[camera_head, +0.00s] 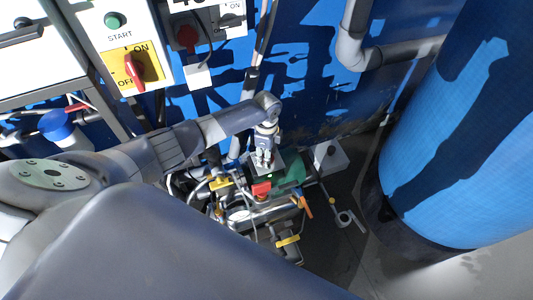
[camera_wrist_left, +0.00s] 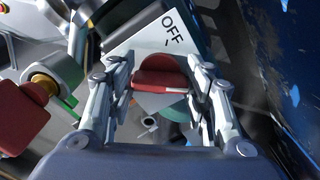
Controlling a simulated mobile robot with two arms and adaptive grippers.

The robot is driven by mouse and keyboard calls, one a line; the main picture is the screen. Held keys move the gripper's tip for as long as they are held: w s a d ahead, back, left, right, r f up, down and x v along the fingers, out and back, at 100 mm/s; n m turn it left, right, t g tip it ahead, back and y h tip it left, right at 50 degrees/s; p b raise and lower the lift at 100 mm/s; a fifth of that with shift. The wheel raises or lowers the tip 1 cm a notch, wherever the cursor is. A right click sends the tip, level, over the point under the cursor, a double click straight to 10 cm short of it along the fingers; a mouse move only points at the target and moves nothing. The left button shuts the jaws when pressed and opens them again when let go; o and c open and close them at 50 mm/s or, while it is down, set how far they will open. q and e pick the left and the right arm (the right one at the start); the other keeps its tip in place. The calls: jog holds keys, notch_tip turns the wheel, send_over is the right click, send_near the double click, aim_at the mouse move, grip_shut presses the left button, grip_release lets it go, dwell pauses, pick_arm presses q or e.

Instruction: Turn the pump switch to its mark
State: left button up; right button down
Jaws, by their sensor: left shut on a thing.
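The pump switch is a red knob (camera_wrist_left: 160,72) on a white plate (camera_wrist_left: 140,40) marked OFF, seen in the left wrist view. A short dark tick shows beside the word. My left gripper (camera_wrist_left: 158,85) is shut on the knob, one finger at each side of it. No other marking on the plate is visible. In the head view my left gripper (camera_head: 264,157) points down at the pump assembly, above a small pale plate (camera_head: 272,166). The knob itself is hidden there by the gripper. My right gripper is not in view.
Pipes and valves crowd around the switch, with a red valve handle (camera_head: 261,189) and an orange handle (camera_head: 306,206) close by. A large blue tank (camera_head: 465,140) stands at right. A panel with a red-on-yellow ON/OFF switch (camera_head: 135,70) is at upper left.

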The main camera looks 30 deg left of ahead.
pick_arm(q)
jog(key=shift+o, duration=0.2)
jog(key=shift+m, duration=0.8)
jog(key=shift+c, duration=0.2)
jog(key=o, duration=1.1)
notch_tip(320, 180, up, 12)
jog(key=shift+f, duration=0.1)
